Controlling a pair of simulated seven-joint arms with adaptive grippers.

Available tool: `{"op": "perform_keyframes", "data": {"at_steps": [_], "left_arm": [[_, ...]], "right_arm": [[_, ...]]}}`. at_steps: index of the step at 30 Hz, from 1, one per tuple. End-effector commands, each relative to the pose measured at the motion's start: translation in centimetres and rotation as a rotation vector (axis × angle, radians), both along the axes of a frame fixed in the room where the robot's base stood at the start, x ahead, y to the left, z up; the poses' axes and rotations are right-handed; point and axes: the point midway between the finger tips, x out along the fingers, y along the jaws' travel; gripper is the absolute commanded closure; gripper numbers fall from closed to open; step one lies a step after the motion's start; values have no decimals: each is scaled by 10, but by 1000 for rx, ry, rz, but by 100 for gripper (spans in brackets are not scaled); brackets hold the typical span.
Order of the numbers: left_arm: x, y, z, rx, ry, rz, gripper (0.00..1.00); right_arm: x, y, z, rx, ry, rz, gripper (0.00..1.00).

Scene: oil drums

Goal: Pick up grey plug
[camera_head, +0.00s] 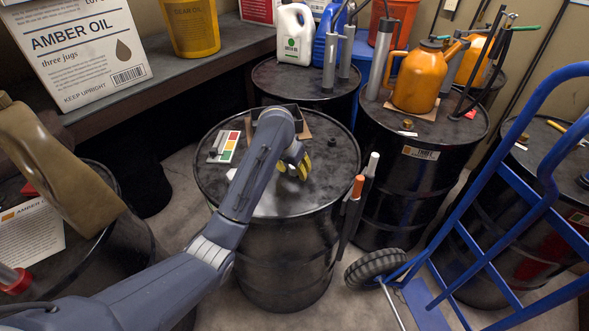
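My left gripper (295,168), with yellow fingertips, points down just above the top of the middle black drum (250,202). The fingertips are small and partly behind my own wrist, so I cannot tell whether they are apart or closed, or whether anything is between them. No grey plug shows clearly. A small dark plug-like piece (333,141) sits on the drum top to the right of the gripper. Another small dark piece (213,152) is at the left edge of a card with coloured squares (229,146). My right gripper is out of view.
A dark open tray (291,108) is at the back of the drum top, partly behind my arm. Tools with orange and white ends (358,187) hang at its right rim. A blue hand truck (490,200) and an orange jug (419,80) on another drum stand right.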

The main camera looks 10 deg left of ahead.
Motion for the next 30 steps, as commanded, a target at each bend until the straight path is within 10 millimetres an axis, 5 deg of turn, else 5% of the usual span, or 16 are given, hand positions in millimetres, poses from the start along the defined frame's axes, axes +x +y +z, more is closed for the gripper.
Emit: {"op": "perform_keyframes", "data": {"at_steps": [11,30], "left_arm": [[0,0,0,0,0,0,99],[0,0,8,-1,0,2,100]], "right_arm": [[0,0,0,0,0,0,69],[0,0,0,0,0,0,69]]}}
